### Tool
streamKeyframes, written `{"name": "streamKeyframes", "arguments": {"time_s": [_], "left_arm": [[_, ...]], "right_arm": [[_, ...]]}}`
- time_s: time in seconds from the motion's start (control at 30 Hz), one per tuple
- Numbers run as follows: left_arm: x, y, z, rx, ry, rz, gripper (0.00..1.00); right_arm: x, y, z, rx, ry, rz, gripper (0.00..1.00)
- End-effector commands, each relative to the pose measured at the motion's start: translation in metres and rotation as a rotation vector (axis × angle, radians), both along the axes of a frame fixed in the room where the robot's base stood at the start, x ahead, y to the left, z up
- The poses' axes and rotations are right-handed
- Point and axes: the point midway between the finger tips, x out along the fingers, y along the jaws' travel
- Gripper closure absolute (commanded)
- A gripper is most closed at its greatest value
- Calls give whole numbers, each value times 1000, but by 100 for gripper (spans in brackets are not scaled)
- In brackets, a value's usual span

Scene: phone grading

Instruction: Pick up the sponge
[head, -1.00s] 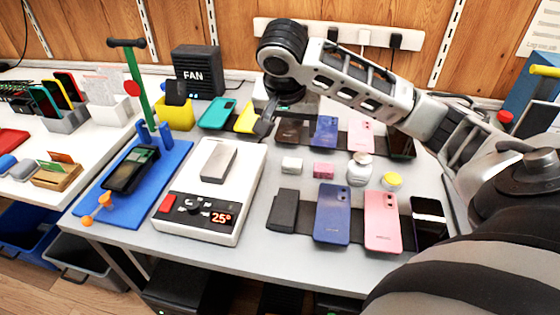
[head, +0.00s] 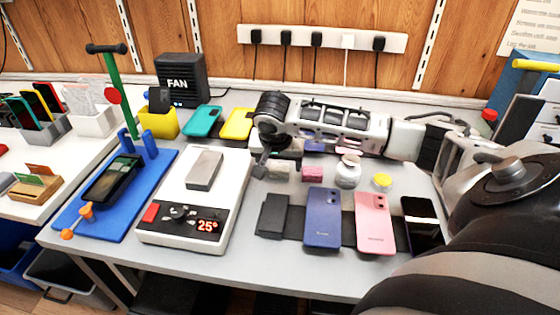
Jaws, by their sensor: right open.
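Two small blocks lie on the grey table: a pink one (head: 312,174) and a whitish one (head: 279,171) to its left. Either could be the sponge; I cannot tell which from its look. My right gripper (head: 262,166) is low over the table, just left of the whitish block, with its jaws open. A dark finger shows beside that block; whether it touches cannot be told. My right forearm hides the items behind the blocks. My left gripper is out of view.
A white jar (head: 348,173) and a yellow-lidded pot (head: 382,182) stand right of the pink block. A blue phone (head: 322,217) and pink phone (head: 375,222) lie in front. A heating plate (head: 158,222) is left, with a blue mat (head: 133,205) beyond it.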

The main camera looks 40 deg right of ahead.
Motion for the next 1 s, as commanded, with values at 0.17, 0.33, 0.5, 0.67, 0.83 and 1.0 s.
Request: {"name": "streamKeyframes", "arguments": {"time_s": [0.17, 0.33, 0.5, 0.67, 0.83, 1.0], "left_arm": [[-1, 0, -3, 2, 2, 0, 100], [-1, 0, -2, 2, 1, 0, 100], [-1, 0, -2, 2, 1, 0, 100], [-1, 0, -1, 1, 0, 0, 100], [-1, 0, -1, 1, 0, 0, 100], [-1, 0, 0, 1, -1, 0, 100]], "right_arm": [[3, -4, -13, 1, -1, 0, 29], [3, -4, -13, 0, 0, 1, 29], [3, -4, -13, 0, 0, 1, 68], [3, -4, -13, 0, 0, 1, 77], [3, -4, -13, 1, -1, 0, 80], [4, -4, -8, 0, -2, 1, 80]]}}
